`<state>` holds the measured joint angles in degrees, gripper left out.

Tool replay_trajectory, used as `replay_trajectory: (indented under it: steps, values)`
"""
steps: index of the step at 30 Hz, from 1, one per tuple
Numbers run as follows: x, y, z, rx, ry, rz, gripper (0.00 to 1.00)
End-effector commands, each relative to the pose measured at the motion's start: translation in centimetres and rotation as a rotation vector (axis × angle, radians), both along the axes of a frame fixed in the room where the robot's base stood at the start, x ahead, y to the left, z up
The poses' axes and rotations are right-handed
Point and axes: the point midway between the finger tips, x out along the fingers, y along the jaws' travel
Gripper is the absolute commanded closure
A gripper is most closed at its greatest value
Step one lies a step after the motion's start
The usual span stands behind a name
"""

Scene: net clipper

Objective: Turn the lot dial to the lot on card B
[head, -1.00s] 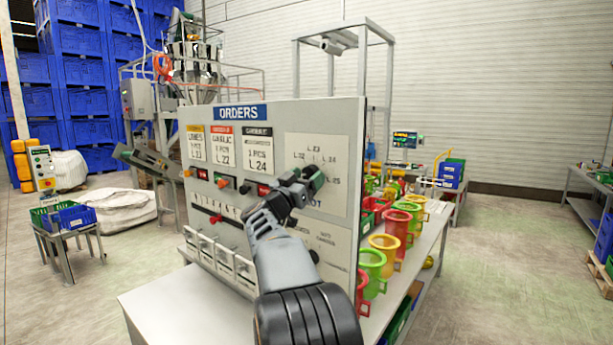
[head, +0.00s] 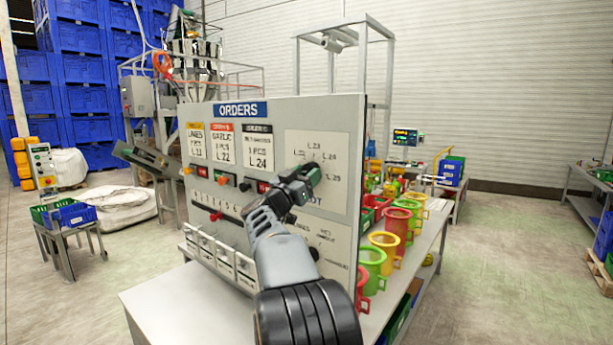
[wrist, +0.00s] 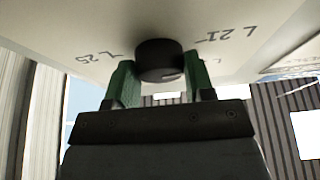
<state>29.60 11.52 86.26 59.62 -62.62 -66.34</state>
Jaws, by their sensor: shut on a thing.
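The lot dial is a dark round knob (wrist: 159,60) on the pale order panel (head: 345,120). My gripper (wrist: 160,85) has its green fingers on both sides of the knob in the wrist view and is shut on it. In the head view my gripper (head: 306,182) covers the dial. Labels L 23, L 24 and L 25 show around it; L 25 and L 21 flank the knob upside down in the wrist view. The dial's pointer direction cannot be told. The middle, red-headed card (head: 222,146) reads garlic, L 22.
A yellow-headed card (head: 195,141) and a black-headed card (head: 258,149) flank the middle one. Buttons, a slider and levers sit lower on the panel. Coloured tubes (head: 372,262) stand on the bench to the right. Open floor lies at both sides.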

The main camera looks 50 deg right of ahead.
Motion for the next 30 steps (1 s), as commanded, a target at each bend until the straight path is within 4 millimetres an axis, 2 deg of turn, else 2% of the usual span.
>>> replay_trajectory:
  steps: [5, 21, 30]
  values:
    - [0.11, -0.02, -0.14, 0.008, -0.081, -0.001, 0.75]
    - [0.40, 0.01, 0.03, 0.047, -0.541, -0.001, 0.75]
    - [0.51, 0.04, 0.14, 0.064, -0.734, -0.001, 0.75]
